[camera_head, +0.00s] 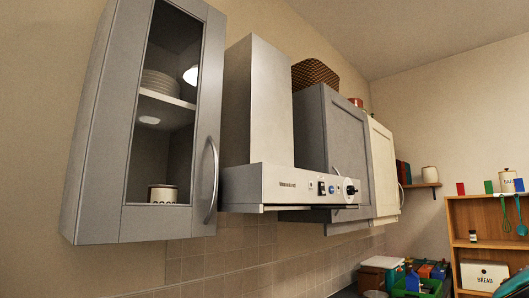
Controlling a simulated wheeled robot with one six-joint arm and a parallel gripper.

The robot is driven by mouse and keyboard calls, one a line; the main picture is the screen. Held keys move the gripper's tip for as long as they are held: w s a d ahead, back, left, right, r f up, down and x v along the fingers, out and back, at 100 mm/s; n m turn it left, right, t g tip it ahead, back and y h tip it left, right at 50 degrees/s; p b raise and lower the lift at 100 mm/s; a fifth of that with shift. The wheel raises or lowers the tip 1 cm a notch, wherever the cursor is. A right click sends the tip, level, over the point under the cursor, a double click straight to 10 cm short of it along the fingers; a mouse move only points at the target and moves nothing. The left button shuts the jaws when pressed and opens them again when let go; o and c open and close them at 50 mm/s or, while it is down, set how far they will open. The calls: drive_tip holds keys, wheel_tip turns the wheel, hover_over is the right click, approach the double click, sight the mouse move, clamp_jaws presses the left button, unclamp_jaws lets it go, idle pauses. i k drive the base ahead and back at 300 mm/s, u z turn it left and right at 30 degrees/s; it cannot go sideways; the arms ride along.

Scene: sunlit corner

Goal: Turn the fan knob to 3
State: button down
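The range hood (285,186) is on the wall left of centre, a pale box with a tall chimney above it. Its control strip faces me. The fan knob (351,190) is a small black round knob at the right end of that strip, with pale marks around it. The marks are too small to read, so I cannot tell which setting it points to. My gripper is not in view.
A grey glass-door cabinet (208,120) hangs left of the hood, and grey and cream cabinets (384,160) hang to its right. Below are a cooler box (380,275) and a green crate with bottles. A wooden shelf (460,245) stands at right. The space before the hood looks clear.

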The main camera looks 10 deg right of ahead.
sight(350, 190)
drive_tip(key=z, duration=0.45)
drive_tip(key=k, duration=0.55)
drive_tip(key=z, duration=1.15)
drive_tip(key=i, duration=1.4)
drive_tip(key=u, duration=0.45)
